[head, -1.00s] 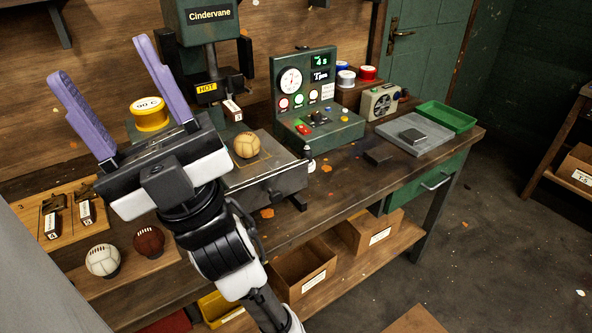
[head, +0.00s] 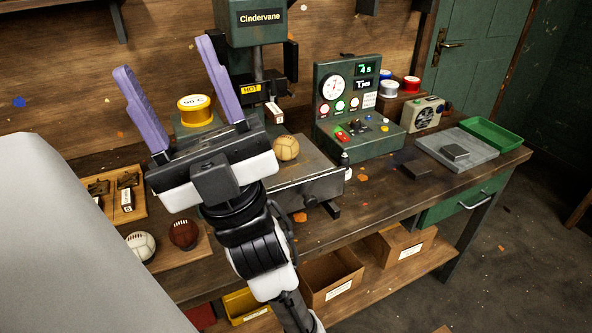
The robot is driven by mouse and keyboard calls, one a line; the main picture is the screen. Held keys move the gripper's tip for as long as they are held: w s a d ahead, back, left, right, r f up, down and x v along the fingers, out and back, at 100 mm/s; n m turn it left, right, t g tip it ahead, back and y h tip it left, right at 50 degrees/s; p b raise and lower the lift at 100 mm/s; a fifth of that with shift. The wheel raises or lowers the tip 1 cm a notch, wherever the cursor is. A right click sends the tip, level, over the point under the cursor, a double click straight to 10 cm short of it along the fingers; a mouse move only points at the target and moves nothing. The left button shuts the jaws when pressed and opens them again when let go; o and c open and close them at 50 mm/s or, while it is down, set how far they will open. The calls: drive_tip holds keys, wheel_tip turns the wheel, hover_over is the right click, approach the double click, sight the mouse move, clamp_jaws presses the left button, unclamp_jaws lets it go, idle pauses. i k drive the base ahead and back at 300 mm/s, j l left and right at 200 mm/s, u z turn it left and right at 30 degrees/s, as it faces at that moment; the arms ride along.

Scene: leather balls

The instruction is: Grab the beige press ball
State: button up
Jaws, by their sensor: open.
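The beige press ball (head: 286,148) rests on the grey metal bed of the press (head: 305,185), below and to the right of the HOT sign. My gripper (head: 170,82) is open and empty, its two purple fingers pointing up and apart. It appears to the left of the ball in the picture and is not touching it. My gripper body hides the left part of the press bed. A white ball (head: 140,246) and a brown ball (head: 184,234) sit on a wooden board at the lower left.
The green press column (head: 255,20) stands behind the ball, with a small tagged block (head: 273,112) hanging near it. A yellow tin (head: 195,109) stands behind my gripper. A green control box (head: 352,110) is right of the ball. The bench (head: 385,205) has clear space at its front.

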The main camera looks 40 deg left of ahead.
sight(286, 147)
drive_tip(key=i+l, duration=0.6)
drive_tip(key=l, duration=0.2)
drive_tip(key=i+l, duration=0.3)
drive_tip(key=l+u, duration=0.1)
drive_tip(key=u, duration=0.3)
drive_tip(key=i+l+u, duration=0.1)
drive_tip(key=u, duration=0.3)
drive_tip(key=l+u, duration=0.15)
drive_tip(key=u, duration=2.35)
drive_tip(key=i+l, duration=0.35)
drive_tip(key=l, duration=0.2)
